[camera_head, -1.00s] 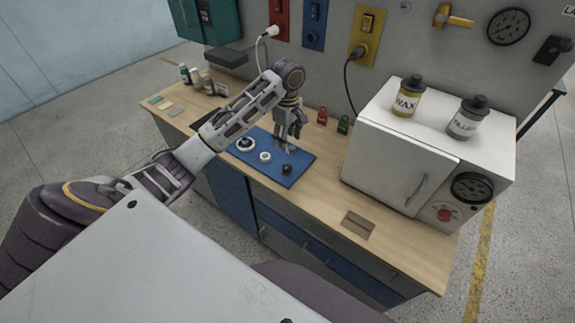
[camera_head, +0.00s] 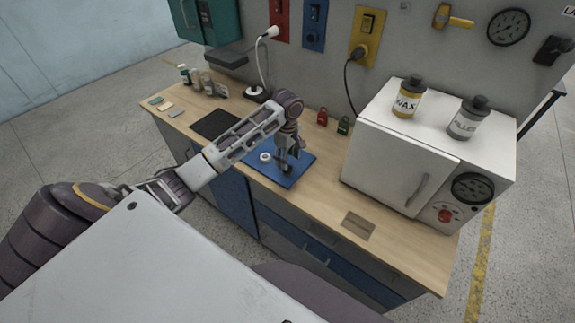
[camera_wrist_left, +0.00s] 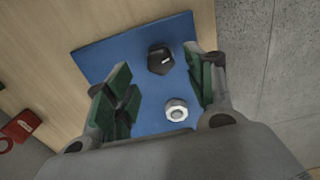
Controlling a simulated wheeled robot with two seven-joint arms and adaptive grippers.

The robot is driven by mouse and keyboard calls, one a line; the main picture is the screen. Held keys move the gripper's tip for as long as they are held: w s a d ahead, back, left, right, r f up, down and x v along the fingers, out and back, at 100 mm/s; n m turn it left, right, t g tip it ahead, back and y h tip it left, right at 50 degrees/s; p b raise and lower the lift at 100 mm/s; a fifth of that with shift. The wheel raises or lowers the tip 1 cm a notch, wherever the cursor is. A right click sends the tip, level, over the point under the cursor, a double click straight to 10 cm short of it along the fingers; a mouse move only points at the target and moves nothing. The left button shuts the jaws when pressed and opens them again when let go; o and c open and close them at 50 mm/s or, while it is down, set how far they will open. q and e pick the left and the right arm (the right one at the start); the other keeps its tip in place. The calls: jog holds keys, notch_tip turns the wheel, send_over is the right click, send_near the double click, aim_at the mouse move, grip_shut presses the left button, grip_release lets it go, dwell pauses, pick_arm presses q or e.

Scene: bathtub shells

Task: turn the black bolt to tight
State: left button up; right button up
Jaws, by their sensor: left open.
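The black bolt (camera_wrist_left: 160,59) stands on the blue mat (camera_wrist_left: 100,60); in the left wrist view its dark head with a white mark lies just beyond and between my fingertips. My left gripper (camera_wrist_left: 160,90) is open, its green-padded fingers apart on either side, pointing down with nothing between the pads. In the head view the left gripper (camera_head: 288,165) hangs low over the right part of the mat and hides most of the black bolt. A white bolt (camera_wrist_left: 176,110) stands beside the black one and also shows in the head view (camera_head: 265,157). My right gripper is out of view.
A white oven-like box (camera_head: 395,150) with a wax can (camera_head: 407,99) and another can (camera_head: 468,121) on top stands right of the mat. Red (camera_head: 322,116) and green (camera_head: 343,125) padlock-like items stand behind.

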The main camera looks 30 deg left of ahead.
pick_arm(q)
jog(key=shift+f, duration=2.25)
jog(key=c, duration=1)
